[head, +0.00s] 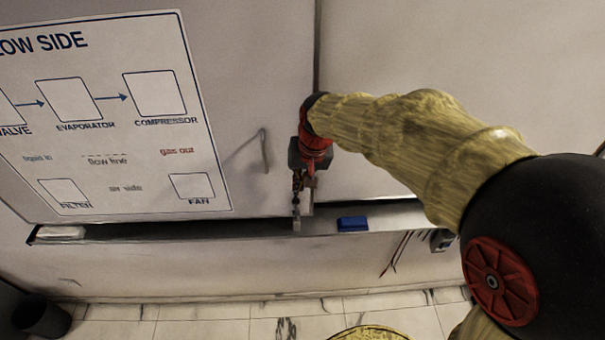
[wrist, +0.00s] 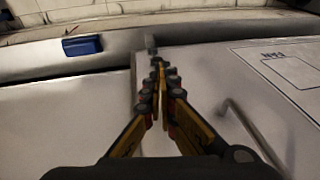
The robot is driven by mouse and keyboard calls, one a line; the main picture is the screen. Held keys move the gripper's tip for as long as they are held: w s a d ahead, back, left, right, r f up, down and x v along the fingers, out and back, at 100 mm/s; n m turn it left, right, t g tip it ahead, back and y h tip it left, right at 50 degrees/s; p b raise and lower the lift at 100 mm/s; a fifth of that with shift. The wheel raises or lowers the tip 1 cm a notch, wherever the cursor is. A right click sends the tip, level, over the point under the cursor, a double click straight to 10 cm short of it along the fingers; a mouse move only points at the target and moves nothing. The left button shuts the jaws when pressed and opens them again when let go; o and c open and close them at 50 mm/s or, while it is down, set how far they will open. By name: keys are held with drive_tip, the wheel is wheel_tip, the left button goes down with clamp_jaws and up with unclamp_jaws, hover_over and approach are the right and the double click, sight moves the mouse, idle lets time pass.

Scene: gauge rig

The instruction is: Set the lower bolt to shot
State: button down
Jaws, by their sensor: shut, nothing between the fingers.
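My gripper (head: 296,207) points down in front of the seam between two white doors, near their lower edge. Its fingers are shut and empty; in the wrist view the closed fingertips (wrist: 157,64) meet beside the seam. A small grey metal piece, seemingly the lower bolt (wrist: 151,44), stands just beyond the tips at the ledge. It also shows below the fingers in the head view (head: 296,224). I cannot tell whether the tips touch it. Most of the bolt is hidden by my gripper, so its position cannot be read.
A blue block (head: 352,223) lies on the ledge (head: 400,217) to the right of my gripper. A bar handle (head: 265,150) sticks out of the left door, beside a printed flow chart (head: 110,110). A dark bin (head: 42,316) stands on the floor at the left.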

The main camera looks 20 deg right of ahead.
sight(296, 203)
drive_tip(key=p+x, duration=0.1)
drive_tip(key=x, duration=0.5)
drive_tip(key=shift+w+f, duration=0.1)
drive_tip(key=shift+f, duration=0.2)
wheel_tip(296, 203, down, 3)
drive_tip(key=shift+f+b, duration=0.1)
drive_tip(key=shift+b, duration=1.15)
drive_tip(key=shift+r+p, duration=0.35)
drive_tip(key=shift+r, duration=0.1)
drive_tip(key=v, duration=1.3)
drive_tip(key=shift+r, duration=0.1)
